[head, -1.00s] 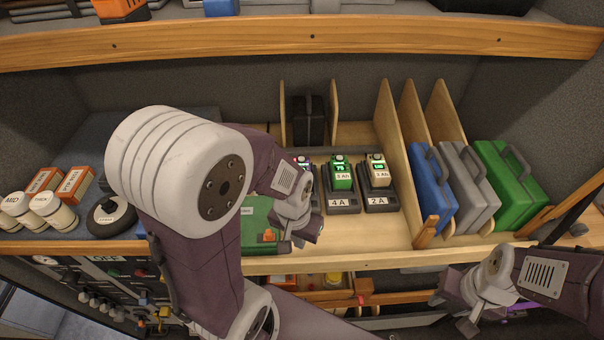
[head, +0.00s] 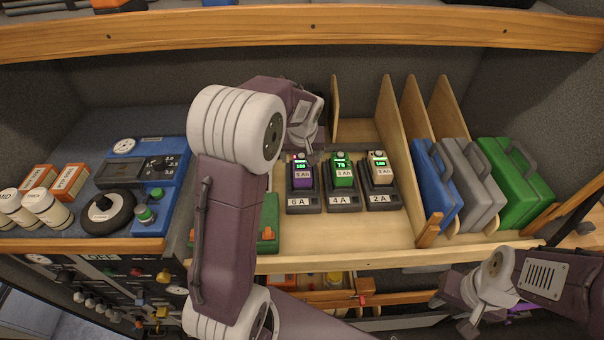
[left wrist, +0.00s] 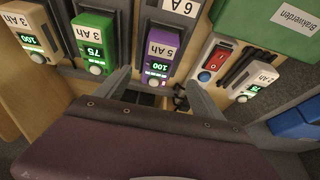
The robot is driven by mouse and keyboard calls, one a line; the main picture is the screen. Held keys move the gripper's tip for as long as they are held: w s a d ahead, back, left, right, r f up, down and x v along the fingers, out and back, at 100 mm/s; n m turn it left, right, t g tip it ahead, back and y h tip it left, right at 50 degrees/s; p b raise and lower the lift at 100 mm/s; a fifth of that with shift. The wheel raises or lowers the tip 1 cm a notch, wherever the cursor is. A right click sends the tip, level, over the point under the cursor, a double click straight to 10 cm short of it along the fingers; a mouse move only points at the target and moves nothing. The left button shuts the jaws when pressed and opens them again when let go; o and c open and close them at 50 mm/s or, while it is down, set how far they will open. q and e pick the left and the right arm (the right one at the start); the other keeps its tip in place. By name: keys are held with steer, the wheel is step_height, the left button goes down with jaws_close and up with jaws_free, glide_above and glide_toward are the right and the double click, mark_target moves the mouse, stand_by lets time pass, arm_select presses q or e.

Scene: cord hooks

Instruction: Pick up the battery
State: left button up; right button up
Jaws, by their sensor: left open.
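The purple battery (head: 300,174), labelled 5 Ah with a lit display, sits in the 6 A charger (head: 303,202). It also shows in the left wrist view (left wrist: 157,62). A green battery (head: 342,172) reading 75 sits in the 4 A charger (head: 343,202). A tan battery (head: 379,168) reading 100 sits in the 2 A charger (head: 380,199). My left gripper (left wrist: 160,95) is open and empty. Its fingers stand either side of the purple battery's display end in the wrist view, seemingly not touching it. My right gripper (head: 468,322) is low at the right, its jaws unclear.
Wooden dividers (head: 390,120) and blue, grey and green cases (head: 512,180) stand right of the chargers. A green box (head: 268,225) lies left of them, partly behind my left arm.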

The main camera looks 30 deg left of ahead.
mark_target(302, 167)
arm_select(q)
steer(key=shift+f, duration=0.25)
steer(key=shift+p+x, duration=0.35)
steer(key=shift+x, duration=0.75)
steer(key=shift+w+f, duration=0.3)
steer(key=shift+f, duration=0.2)
steer(key=p+x, duration=0.1)
steer(key=x, duration=0.3)
steer(key=shift+d+f, duration=0.1)
steer(key=shift+f, duration=0.2)
steer(key=shift+w+f, duration=0.15)
steer(key=shift+w, duration=0.05)
steer(key=shift+s, duration=0.1)
steer(key=c, duration=1.2)
jaws_close()
